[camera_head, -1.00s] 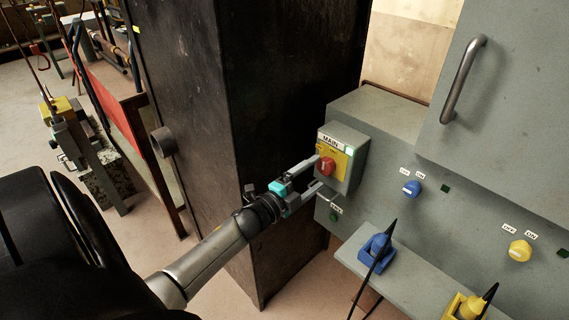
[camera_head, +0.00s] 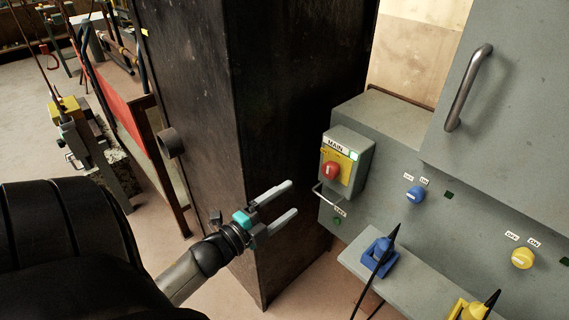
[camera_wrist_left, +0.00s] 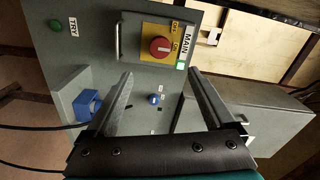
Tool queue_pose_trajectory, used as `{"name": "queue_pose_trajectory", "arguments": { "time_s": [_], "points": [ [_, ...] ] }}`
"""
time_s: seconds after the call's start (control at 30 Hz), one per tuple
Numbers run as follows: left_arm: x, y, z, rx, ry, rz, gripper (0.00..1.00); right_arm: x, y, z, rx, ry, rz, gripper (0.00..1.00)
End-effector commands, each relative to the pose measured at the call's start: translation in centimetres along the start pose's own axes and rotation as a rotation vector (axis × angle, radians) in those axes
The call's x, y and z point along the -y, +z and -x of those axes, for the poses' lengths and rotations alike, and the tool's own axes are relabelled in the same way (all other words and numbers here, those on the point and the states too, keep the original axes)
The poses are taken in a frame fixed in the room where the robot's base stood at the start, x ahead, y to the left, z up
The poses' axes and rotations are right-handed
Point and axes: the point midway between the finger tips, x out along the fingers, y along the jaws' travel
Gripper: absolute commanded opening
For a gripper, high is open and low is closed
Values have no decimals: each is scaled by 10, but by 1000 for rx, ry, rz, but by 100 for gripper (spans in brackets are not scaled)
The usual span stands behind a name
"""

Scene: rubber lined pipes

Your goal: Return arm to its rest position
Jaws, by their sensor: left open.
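My left gripper (camera_head: 291,201) is open and empty in the head view, with both fingers pointing right toward the grey panel (camera_head: 388,223). It stands apart from the MAIN switch box (camera_head: 347,160), to its lower left. The box carries a red knob (camera_head: 331,170) on a yellow plate and a lit green indicator (camera_head: 354,156). In the left wrist view, the spread fingers (camera_wrist_left: 158,90) frame the panel, and the red knob (camera_wrist_left: 159,46) sits beyond them near the top. My right gripper is not in view.
A dark metal cabinet (camera_head: 290,100) stands directly behind the gripper. A wire handle (camera_head: 325,198) sticks out below the MAIN box. Blue (camera_head: 415,194) and yellow (camera_head: 522,258) knobs are on the panel. A shelf below holds a blue holder (camera_head: 379,256) and a yellow holder (camera_head: 468,310).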

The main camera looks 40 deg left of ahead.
Motion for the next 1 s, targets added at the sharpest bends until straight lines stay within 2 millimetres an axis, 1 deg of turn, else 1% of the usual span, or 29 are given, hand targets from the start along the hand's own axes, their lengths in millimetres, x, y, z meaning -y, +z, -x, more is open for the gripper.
{"name": "queue_pose_trajectory", "arguments": {
  "time_s": [0.37, 0.43, 0.47, 0.5, 0.57, 0.67, 0.7, 0.77, 0.8, 0.87, 0.9, 0.97, 1.0],
  "points": [
    [0, 0, 0, 1, 1, 1, 88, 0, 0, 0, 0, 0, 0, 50],
    [-6, 2, 0, 11, 11, 16, 88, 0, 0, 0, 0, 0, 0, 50],
    [-12, 4, 1, 21, 21, 31, 88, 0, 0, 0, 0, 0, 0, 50],
    [-23, 6, 2, 40, 41, 61, 88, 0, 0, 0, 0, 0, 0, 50],
    [-49, 13, 7, 86, 86, 129, 88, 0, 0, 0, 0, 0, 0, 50],
    [-112, 23, 23, 198, 199, 285, 88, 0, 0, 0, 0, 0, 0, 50],
    [-141, 26, 32, 252, 252, 354, 88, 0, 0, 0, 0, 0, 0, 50],
    [-184, 26, 50, 334, 334, 454, 88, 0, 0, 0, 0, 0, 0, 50],
    [-212, 24, 64, 390, 387, 516, 88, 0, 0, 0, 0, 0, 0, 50],
    [-252, 19, 87, 473, 468, 601, 88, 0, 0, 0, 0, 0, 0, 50],
    [-277, 14, 104, 531, 523, 655, 88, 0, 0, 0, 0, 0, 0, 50],
    [-312, 5, 132, 620, 606, 727, 88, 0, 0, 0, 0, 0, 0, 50],
    [-334, -2, 152, 681, 660, 771, 88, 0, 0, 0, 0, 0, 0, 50]
  ]
}}
